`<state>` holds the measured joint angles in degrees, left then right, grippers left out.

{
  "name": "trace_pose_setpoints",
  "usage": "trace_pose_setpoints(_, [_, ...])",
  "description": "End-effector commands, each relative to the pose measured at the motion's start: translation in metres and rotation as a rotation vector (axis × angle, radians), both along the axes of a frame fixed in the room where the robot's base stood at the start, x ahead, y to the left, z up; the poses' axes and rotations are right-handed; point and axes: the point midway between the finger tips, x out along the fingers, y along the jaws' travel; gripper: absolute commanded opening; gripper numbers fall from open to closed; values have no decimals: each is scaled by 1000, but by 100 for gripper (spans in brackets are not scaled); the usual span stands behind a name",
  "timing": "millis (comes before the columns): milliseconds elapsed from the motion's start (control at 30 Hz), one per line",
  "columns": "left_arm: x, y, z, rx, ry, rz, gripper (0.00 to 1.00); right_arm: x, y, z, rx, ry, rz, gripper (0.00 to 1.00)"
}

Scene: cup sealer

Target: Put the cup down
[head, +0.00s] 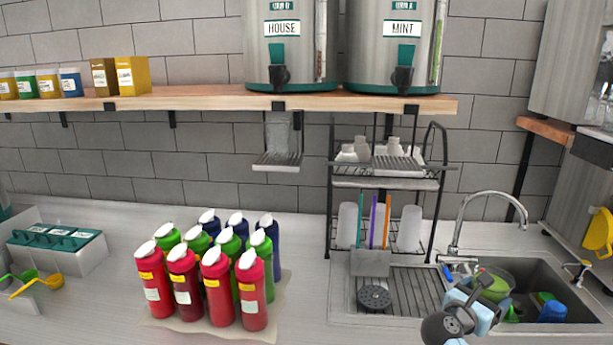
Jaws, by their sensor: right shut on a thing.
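My right gripper (484,290) comes in from the bottom right, over the left side of the sink. It is shut on a green, see-through cup (497,284), whose round rim faces up. The gripper's fingers partly cover the cup, and its base is hard to make out. The cup appears over the sink basin (562,282). My left gripper is not in view.
A tall faucet (487,197) stands behind the cup. Green and blue items, including a blue cup (552,311), lie in the basin. Left of it is a ribbed drainboard (416,290) with a dish rack (434,215) behind. Several bottles (215,285) stand on a mat farther left.

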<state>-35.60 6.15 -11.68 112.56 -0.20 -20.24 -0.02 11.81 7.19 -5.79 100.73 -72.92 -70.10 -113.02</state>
Motion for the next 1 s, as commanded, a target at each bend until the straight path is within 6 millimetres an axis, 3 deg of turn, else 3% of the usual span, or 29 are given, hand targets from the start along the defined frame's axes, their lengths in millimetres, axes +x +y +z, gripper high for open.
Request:
trace_pose_setpoints(167, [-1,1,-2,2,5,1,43,-31,62,-23,-3,7,423,37])
trace_pose_setpoints(300, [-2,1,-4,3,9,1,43,-67,121,-37,0,5,735,37])
trace_pose_setpoints(500, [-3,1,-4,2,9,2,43,-109,173,-43,2,1,991,37])
trace_pose_setpoints(700, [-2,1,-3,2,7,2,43,-124,189,-44,4,-2,1066,37])
trace_pose_setpoints(1000, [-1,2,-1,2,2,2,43,-123,189,-44,1,-2,1066,37])
